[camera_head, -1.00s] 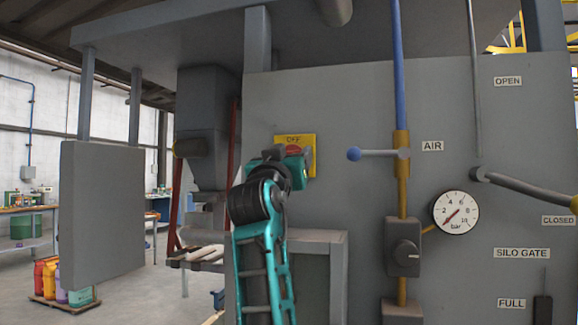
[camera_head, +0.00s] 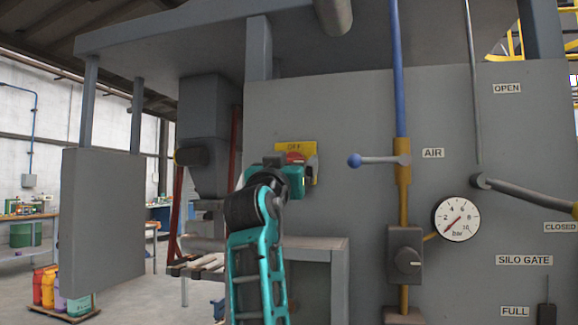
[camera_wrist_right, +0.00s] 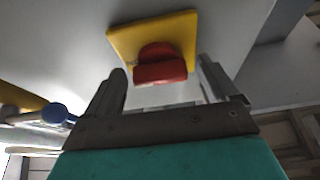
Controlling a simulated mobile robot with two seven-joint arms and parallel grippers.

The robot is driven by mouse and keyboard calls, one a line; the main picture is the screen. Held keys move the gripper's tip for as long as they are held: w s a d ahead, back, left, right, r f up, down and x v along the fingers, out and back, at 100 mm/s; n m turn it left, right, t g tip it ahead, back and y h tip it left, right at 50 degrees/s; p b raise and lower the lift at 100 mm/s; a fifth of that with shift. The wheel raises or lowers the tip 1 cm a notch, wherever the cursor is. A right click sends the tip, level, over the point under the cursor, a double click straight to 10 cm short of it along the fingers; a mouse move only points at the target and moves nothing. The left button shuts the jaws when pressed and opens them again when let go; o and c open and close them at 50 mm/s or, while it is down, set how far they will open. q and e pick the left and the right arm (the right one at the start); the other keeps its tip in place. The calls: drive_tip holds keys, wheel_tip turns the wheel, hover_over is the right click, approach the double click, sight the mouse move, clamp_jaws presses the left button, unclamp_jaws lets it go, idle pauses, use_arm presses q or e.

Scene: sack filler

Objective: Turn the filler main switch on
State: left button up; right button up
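The main switch is a red knob (camera_head: 295,157) on a yellow plate (camera_head: 283,148) marked OFF at the top, fixed to the grey machine panel. My right gripper (camera_head: 309,166) is in front of the plate and hides its lower part. In the right wrist view the red knob (camera_wrist_right: 160,64) on its yellow plate (camera_wrist_right: 185,25) lies ahead, between the two spread fingers of my right gripper (camera_wrist_right: 160,78). Gaps show between the knob and both fingers. My left gripper is not in view.
Right of the switch are a blue-knobbed AIR lever (camera_head: 378,160), a pressure gauge (camera_head: 456,219) and the silo gate lever (camera_head: 525,191). A grey ledge (camera_head: 315,243) juts out below the switch. A grey panel (camera_head: 103,220) hangs at left.

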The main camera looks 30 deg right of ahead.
use_arm(q)
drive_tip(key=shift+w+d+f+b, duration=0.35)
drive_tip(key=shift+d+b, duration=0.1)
drive_tip(key=shift+b, duration=0.55)
use_arm(e)
drive_tip(key=v, duration=1.3)
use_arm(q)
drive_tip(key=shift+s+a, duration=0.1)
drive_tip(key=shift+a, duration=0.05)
